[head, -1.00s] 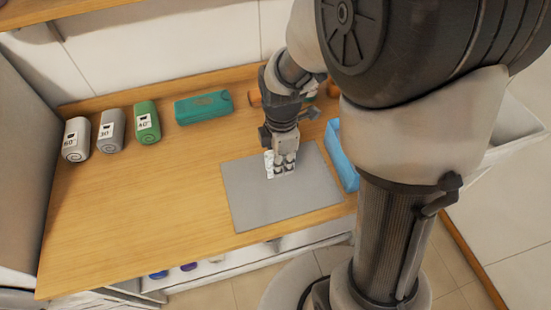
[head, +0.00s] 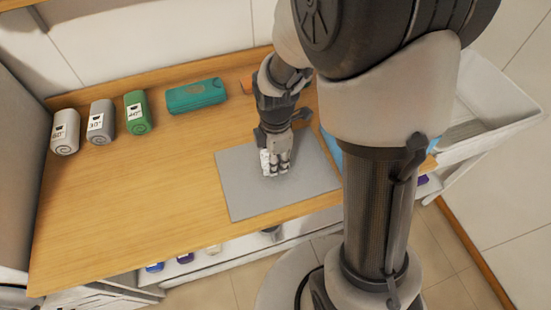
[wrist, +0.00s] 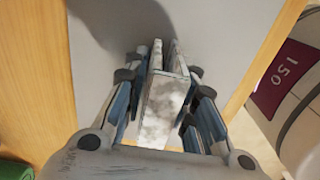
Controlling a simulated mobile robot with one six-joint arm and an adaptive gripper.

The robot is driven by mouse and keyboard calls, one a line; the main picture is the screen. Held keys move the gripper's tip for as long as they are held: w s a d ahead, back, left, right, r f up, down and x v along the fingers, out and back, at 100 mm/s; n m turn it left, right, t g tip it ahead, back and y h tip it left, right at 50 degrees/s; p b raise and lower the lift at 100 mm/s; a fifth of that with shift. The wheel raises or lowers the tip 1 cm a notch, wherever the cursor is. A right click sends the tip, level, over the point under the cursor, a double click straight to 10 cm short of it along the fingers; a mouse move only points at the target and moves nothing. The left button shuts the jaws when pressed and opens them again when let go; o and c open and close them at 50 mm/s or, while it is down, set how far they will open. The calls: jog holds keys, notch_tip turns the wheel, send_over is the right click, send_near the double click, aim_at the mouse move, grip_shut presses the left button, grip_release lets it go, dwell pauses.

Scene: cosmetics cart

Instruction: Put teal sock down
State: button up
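No clearly teal sock shows. My gripper (head: 275,170) is over the grey mat (head: 245,195), pointing down. In the wrist view my gripper (wrist: 168,85) is closed around a pale, grey-white mottled, flat folded-looking piece (wrist: 165,95), with its fingers on both sides. The piece also shows in the head view (head: 266,160), beside the fingers. It is low over the mat; I cannot tell whether it touches. A teal block-like item (head: 196,95) lies at the back of the wooden top, apart from my gripper.
Grey rolls (head: 65,131) (head: 101,121) and a green roll (head: 138,112) with labels stand at the back left of the wooden top (head: 120,200). A blue item (head: 331,150) is right of the mat, partly hidden by my arm. The left of the top is clear.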

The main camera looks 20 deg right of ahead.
jog(key=shift+o, duration=1.2)
notch_tip(320, 180, up, 12)
jog(key=p, duration=0.4)
jog(key=shift+r, duration=0.2)
jog(key=s+r+m+t, duration=0.4)
jog(key=s+r+m, duration=0.8)
jog(key=s+m, duration=0.3)
jog(key=m, duration=0.3)
jog(key=shift+r+t, duration=0.25)
jog(key=shift+t, duration=0.05)
jog(key=shift+c, duration=0.4)
